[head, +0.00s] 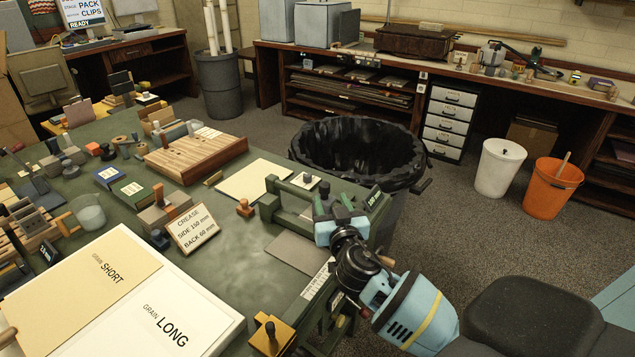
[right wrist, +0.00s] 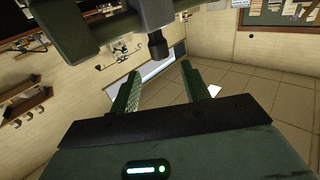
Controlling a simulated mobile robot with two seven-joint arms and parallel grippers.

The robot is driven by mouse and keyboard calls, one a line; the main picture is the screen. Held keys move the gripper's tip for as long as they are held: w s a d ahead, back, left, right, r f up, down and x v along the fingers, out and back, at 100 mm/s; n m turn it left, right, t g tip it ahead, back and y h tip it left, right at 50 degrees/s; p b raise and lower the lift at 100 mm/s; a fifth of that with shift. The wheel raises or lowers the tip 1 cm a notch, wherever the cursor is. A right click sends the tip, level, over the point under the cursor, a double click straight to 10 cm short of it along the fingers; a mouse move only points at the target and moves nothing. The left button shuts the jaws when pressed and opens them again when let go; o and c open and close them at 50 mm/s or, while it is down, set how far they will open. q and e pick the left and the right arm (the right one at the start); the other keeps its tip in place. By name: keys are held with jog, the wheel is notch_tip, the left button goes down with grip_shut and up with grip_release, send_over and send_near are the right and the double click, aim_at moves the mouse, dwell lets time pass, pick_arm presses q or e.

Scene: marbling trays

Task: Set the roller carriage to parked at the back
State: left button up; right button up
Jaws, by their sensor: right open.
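A green frame-like fixture (head: 268,204) stands at the right end of the green bench, with a crossbar and a small pale plate on top; I take it to be the roller carriage, though I cannot make out a roller. My right gripper (head: 332,205) is at the right side of this fixture, partly covering it. It is open, and nothing shows held between its fingers. In the right wrist view, a green bar (right wrist: 85,35) with a dark knob (right wrist: 157,46) shows just beyond the open fingers (right wrist: 160,70); contact cannot be told. My left gripper is not in view.
A grey sheet (head: 296,253) lies in front of the fixture. A crease sign (head: 194,229), wooden blocks and a grain board (head: 150,310) crowd the bench to the left. A black-lined bin (head: 360,150) stands behind the bench.

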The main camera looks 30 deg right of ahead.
aim_at(326, 188)
jog(key=shift+x, duration=3.9)
jog(key=shift+c, duration=0.3)
grip_shut()
